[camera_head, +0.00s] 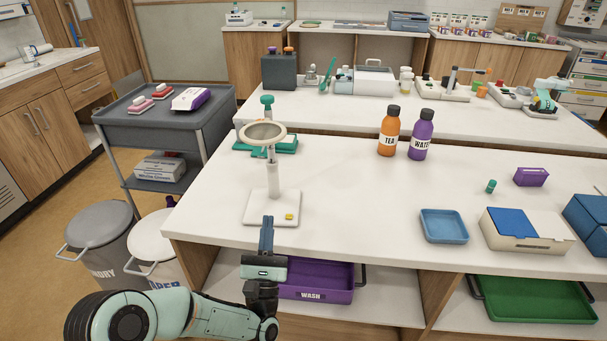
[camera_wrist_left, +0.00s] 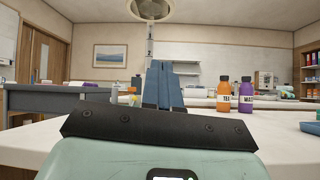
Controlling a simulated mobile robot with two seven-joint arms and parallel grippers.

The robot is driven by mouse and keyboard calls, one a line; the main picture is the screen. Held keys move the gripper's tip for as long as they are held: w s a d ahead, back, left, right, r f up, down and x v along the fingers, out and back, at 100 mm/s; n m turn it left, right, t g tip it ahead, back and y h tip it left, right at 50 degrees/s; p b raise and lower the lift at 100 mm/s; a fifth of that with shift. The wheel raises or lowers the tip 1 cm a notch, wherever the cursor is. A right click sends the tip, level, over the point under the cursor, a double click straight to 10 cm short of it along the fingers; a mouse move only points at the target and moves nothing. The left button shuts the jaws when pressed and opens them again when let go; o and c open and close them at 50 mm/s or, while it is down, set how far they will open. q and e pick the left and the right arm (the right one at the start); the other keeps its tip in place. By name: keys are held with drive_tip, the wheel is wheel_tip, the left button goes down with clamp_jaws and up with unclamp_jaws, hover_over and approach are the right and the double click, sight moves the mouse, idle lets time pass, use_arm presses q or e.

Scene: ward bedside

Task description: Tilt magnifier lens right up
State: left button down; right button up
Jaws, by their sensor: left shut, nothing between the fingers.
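The magnifier (camera_head: 273,184) stands on the white table, on a square white base with a small yellow button. Its round lens (camera_head: 263,135) sits at the top of the post in a beige ring and looks tilted, its face turned partly upward. In the left wrist view the lens (camera_wrist_left: 154,9) is cut by the top edge, above the fingers. My left gripper (camera_head: 267,224) is shut and empty, pointing up at the table's front edge, just in front of the magnifier base and below the lens. Its fingers also show in the left wrist view (camera_wrist_left: 163,80). My right gripper is out of view.
A teal-green item (camera_head: 283,146) lies behind the magnifier. An orange bottle (camera_head: 389,132) and a purple bottle (camera_head: 421,136) stand to the right. A blue tray (camera_head: 444,226) is further right. A purple wash bin (camera_head: 318,282) sits on the shelf below. The table's middle is clear.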

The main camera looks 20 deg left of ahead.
sight(269, 144)
use_arm(q)
drive_tip(key=shift+w+a+r+n+t+y+p, duration=0.3)
drive_tip(key=shift+w+r, duration=0.75)
drive_tip(key=shift+r, duration=1.1)
drive_tip(key=shift+w+a+r+n+g+y+b, duration=0.1)
drive_tip(key=shift+w+a+r+n, duration=0.25)
drive_tip(key=shift+w+r, duration=1.2)
drive_tip(key=shift+w+a+r+n+t+y+p, duration=0.2)
drive_tip(key=shift+w+a+r+n, duration=0.25)
drive_tip(key=shift+r, duration=2.25)
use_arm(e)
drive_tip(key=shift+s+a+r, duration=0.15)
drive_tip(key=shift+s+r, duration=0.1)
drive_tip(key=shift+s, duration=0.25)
use_arm(q)
drive_tip(key=shift+d, duration=0.1)
